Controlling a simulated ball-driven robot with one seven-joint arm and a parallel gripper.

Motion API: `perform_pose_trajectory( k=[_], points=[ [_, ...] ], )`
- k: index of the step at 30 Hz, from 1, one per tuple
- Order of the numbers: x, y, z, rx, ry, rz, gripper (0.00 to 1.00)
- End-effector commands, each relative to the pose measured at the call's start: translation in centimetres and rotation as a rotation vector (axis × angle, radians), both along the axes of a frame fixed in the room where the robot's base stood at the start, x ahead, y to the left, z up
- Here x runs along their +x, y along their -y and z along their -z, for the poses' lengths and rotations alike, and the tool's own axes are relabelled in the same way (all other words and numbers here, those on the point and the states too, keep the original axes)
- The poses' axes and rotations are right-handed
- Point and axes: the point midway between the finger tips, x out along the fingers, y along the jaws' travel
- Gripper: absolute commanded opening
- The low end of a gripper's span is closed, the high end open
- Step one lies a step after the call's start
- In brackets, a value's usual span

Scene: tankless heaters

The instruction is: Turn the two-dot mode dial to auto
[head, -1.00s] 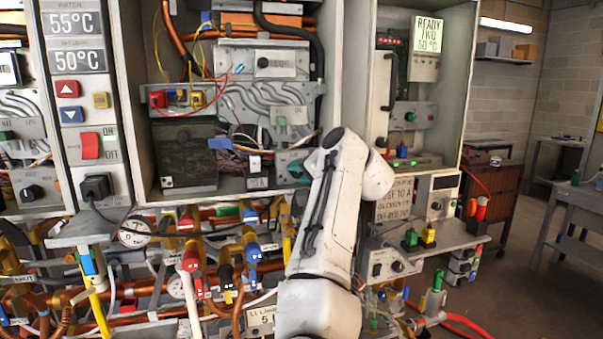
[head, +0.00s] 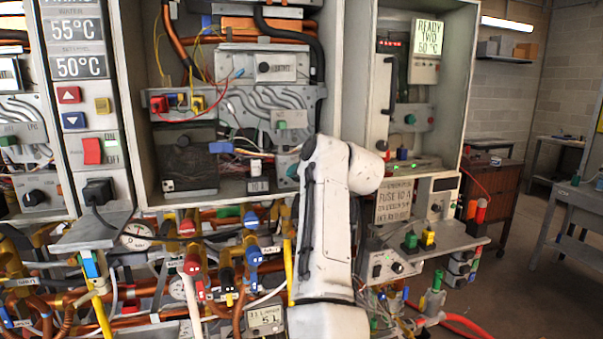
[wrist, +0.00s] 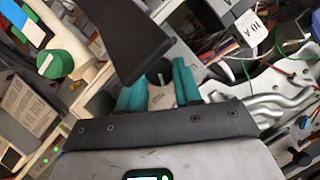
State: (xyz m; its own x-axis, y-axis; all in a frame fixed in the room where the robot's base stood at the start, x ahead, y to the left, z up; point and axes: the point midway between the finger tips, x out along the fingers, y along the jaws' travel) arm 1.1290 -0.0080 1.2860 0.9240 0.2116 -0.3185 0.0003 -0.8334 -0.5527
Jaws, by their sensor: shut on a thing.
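In the wrist view, the teal fingers of my gripper (wrist: 158,86) are closed around a small dark dial (wrist: 158,68) with a light pointer line. The dial sits on a grey panel, and its dots and mode labels cannot be read. In the head view, a bit of teal at my gripper (head: 292,171) shows left of my white arm, inside the open heater cabinet. My arm hides the dial there.
A dark slab (wrist: 120,38) stands close beside the fingers in the wrist view. A green knob (wrist: 55,64) is at upper left, and loose wires with a "10 A" tag (wrist: 250,33) are at upper right. The cabinet wall (head: 352,70) stands right of the work area.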

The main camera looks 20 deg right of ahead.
Motion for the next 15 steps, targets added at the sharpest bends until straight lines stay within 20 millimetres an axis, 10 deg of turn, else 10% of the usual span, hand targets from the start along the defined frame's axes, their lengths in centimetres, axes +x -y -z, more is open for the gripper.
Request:
perform_pose_trajectory(
  k=[15],
  points=[
    [-0.02, -0.23, 0.02, -0.356, -0.005, -0.001, 0.03]
  ],
)
